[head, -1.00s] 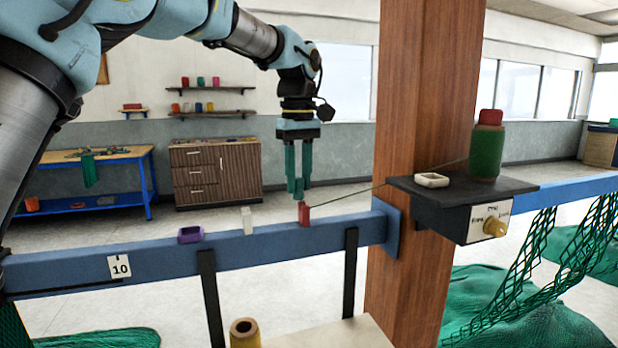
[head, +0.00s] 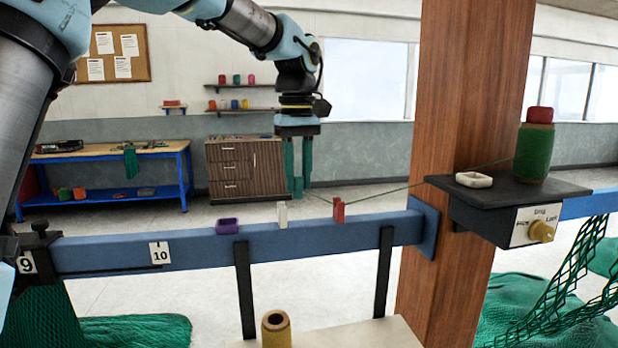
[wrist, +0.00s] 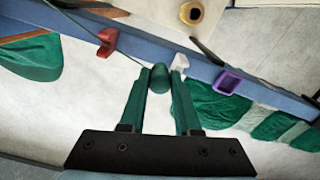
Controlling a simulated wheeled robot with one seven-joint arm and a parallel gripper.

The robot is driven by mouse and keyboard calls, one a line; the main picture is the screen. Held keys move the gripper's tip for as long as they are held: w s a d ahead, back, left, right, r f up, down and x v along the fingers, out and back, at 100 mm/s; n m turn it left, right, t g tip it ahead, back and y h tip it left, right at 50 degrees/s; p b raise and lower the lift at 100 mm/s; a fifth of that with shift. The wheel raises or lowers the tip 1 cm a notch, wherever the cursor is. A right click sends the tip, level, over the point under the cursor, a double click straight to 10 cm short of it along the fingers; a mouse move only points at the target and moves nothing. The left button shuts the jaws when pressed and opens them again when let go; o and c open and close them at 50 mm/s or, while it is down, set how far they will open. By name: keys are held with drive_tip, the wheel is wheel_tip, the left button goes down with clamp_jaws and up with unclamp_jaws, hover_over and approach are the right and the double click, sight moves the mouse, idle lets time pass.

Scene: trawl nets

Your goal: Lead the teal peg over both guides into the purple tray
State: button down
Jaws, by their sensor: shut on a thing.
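My gripper (head: 298,190) is shut on the teal peg (wrist: 160,78), which sits between the fingertips in the wrist view. In the head view, the similarly coloured fingers make the peg hard to pick out. A thin green line runs from the peg to the red guide (head: 339,210) and on to the green spool (head: 534,153). It dips at the red guide and appears to rest in it. The white guide (head: 282,214) stands on the blue rail left of the red one, just below and left of my fingertips. The purple tray (head: 228,227) lies farther left on the rail and looks empty.
The blue rail (head: 190,253) ends at a wooden post (head: 455,120) on the right. A black shelf (head: 500,188) there carries the spool and a white dish (head: 474,180). A yellow-brown cone (head: 276,330) stands in front. The air above the rail's left part is clear.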

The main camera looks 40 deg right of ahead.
drive_tip(key=shift+w+a+b, duration=1)
drive_tip(key=shift+a, duration=1.15)
drive_tip(key=shift+w+a+b, duration=1)
drive_tip(key=shift+a, duration=1.1)
drive_tip(key=shift+w+a+b, duration=1)
drive_tip(key=shift+a, duration=1.15)
drive_tip(key=shift+a+f, duration=0.15)
drive_tip(key=shift+f, duration=0.05)
drive_tip(key=shift+f+b, duration=1.2)
drive_tip(key=shift+f, duration=1)
drive_tip(key=shift+f, duration=0.2)
drive_tip(key=c, duration=0.5)
unclamp_jaws()
drive_tip(key=shift+c, duration=0.2)
